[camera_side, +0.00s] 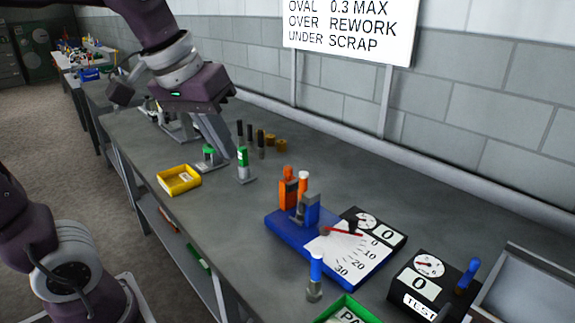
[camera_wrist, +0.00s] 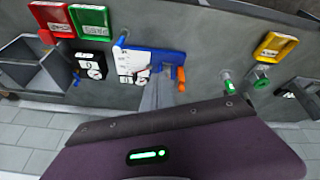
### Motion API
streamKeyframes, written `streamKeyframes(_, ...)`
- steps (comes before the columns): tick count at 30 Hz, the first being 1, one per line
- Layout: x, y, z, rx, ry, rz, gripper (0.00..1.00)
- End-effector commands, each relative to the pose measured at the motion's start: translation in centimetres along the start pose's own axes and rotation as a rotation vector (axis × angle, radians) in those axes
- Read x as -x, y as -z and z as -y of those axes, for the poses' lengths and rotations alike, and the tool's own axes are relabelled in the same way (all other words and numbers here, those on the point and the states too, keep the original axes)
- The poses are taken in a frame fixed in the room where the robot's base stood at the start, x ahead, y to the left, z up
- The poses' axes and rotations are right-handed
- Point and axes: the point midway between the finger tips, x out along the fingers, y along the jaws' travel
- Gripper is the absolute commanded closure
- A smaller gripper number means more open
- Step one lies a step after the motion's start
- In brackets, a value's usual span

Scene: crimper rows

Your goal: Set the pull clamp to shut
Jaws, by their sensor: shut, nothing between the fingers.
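The pull tester is a blue base (camera_side: 290,238) with a white fan scale (camera_side: 345,256) and a red pointer (camera_side: 343,231). The tester also shows in the wrist view (camera_wrist: 150,58). My gripper (camera_side: 226,160) is shut and empty, above the bench to the left of the tester and apart from it. Its fingers (camera_wrist: 156,92) point toward the tester in the wrist view.
A green-and-white handle (camera_side: 242,162) and a green knob (camera_side: 208,152) stand near my fingers. A yellow tray (camera_side: 179,180) lies at the bench's front edge. A blue-topped post (camera_side: 315,278), a black test box (camera_side: 428,283) and a green tray (camera_side: 349,308) lie near the tester.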

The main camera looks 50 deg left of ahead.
Motion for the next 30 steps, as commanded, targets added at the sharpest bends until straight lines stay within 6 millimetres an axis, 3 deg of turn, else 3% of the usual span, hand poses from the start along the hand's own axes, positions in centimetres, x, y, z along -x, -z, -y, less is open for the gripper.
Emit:
streamKeyframes(1,-1.1,4.0,0.2,0.097,0.033,0.024,1.00)
streamKeyframes(3,-3.3,9.5,0.9,0.249,0.093,0.043,1.00)
streamKeyframes(6,-7.7,16.0,2.4,0.440,0.198,0.048,1.00)
streamKeyframes(10,-13.1,20.9,4.2,0.599,0.315,0.026,1.00)
streamKeyframes(12,-14.9,22.2,4.8,0.644,0.354,0.014,1.00)
streamKeyframes(16,-16.5,23.0,5.3,0.677,0.381,0.002,1.00)
streamKeyframes(20,-18.0,22.7,5.9,0.679,0.383,0.004,1.00)
streamKeyframes(30,-25.0,21.8,8.4,0.677,0.381,0.004,1.00)
